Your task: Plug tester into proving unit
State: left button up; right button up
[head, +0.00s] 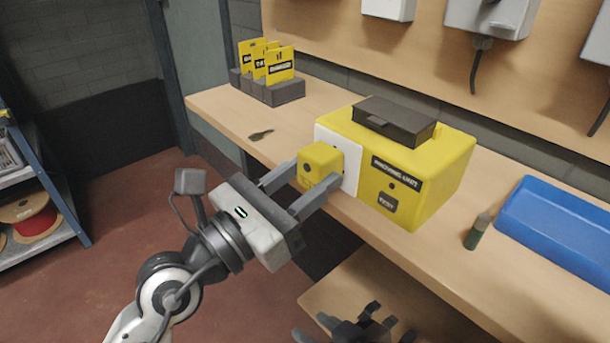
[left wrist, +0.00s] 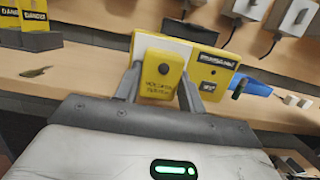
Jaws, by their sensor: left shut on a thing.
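The proving unit (head: 418,170) is a yellow box with a white face plate (head: 337,158) on its left end, on the bench. It also shows in the left wrist view (left wrist: 212,75). The tester (head: 318,160) is a small yellow block, also in the left wrist view (left wrist: 159,78). My left gripper (head: 311,188) is shut on the tester, with one finger on each side. The tester is right up against the white plate; whether its pins are inside is hidden.
A black case (head: 394,120) lies on top of the proving unit. Yellow danger tags in a dark holder (head: 271,88), a small key-like item (head: 261,135), a dark green cylinder (head: 477,231) and a blue tray (head: 560,232) are on the wooden bench. Grey boxes hang on the wall.

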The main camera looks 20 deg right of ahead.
pick_arm(q)
jog(key=shift+w+d, duration=0.1)
jog(key=shift+d, duration=0.1)
dwell(0.5)
jog(key=o, duration=0.8)
jog(key=shift+d, duration=0.1)
jog(key=shift+o, duration=0.2)
jog(key=shift+r+v, duration=0.2)
jog(key=shift+v, duration=0.75)
jog(key=shift+r+v, duration=0.2)
jog(key=shift+v, duration=0.7)
jog(key=shift+r+v, duration=0.2)
jog(key=shift+v, duration=0.75)
jog(key=b, duration=0.2)
send_near(307, 172)
jog(key=shift+s+a+r, duration=0.15)
jog(key=shift+s+a, duration=0.1)
jog(key=shift+a, duration=0.35)
jog(key=shift+s+a+r, duration=0.2)
jog(key=shift+a, duration=0.4)
jog(key=shift+s+a+r, duration=0.15)
jog(key=shift+s+a, duration=0.1)
jog(key=shift+a, duration=0.35)
